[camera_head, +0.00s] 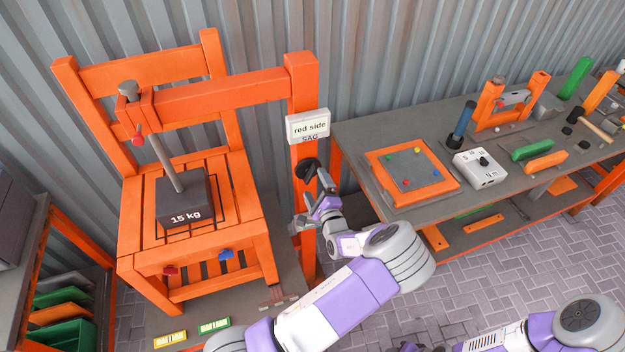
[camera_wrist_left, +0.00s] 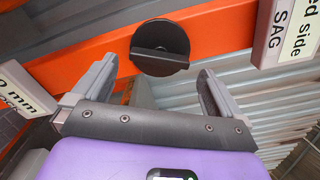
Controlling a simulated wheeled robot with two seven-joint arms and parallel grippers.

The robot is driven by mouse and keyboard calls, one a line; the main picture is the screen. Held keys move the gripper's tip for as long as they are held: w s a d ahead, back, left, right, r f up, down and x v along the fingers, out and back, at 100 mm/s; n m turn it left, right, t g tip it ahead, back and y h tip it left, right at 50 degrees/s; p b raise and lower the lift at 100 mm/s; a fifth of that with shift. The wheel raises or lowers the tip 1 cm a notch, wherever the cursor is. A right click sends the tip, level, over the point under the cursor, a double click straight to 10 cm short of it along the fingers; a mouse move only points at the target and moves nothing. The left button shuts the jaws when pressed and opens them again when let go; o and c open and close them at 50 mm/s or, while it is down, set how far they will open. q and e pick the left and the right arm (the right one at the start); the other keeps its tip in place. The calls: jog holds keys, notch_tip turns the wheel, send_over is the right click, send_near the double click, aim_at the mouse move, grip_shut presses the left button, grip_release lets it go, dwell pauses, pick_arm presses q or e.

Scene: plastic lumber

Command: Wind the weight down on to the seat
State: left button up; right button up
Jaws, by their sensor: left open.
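A dark grey weight (camera_head: 185,201) marked "15 kg" is at the lower end of a grey rod (camera_head: 163,158), over the slatted seat of the orange chair (camera_head: 245,210). I cannot tell whether it touches the seat. The rod runs up to the orange beam (camera_head: 225,90). A black round knob (camera_head: 306,169) with a raised bar is on the orange post. My left gripper (camera_head: 312,197) is open just in front of the post. In the left wrist view the knob (camera_wrist_left: 160,46) lies ahead, between the open fingers (camera_wrist_left: 157,72), apparently untouched.
A sign (camera_head: 308,127) reading "red side SAG" hangs on the post above the knob. A grey workbench (camera_head: 355,150) to the right holds an orange-framed panel (camera_head: 412,172), a white box (camera_head: 480,168) and tools. Yellow and green blocks lie before the chair.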

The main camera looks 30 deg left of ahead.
pick_arm(q)
jog(key=shift+v, duration=1.75)
jog(key=shift+a, duration=0.1)
